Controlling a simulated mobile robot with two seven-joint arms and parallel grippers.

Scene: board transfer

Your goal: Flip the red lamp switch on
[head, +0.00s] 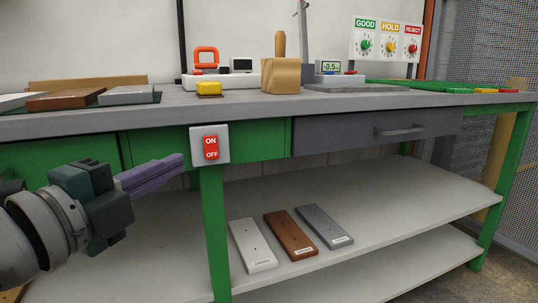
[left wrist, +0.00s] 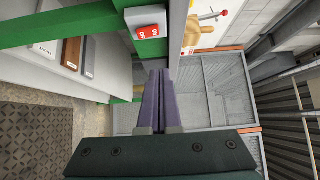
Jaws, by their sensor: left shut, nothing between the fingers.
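The red lamp switch (head: 211,147) is a red rocker marked ON above OFF on a white plate, fixed to the front of the green bench frame. It also shows in the left wrist view (left wrist: 149,32) near the top. My left gripper (head: 182,161) has purple fingers that are shut and empty. In the head view its tips lie just left of the switch plate and a little below its middle, with a small gap. In the left wrist view the fingertips (left wrist: 160,73) point up toward the switch and appear apart from it. My right gripper is not in view.
The bench top (head: 340,104) holds boards, a wooden block (head: 281,75), a yellow block and gauges. A grey drawer (head: 380,130) is right of the switch. Three boards lie on the lower shelf (head: 380,190). A sign with GOOD, HOLD and REJECT dials (head: 389,40) stands behind.

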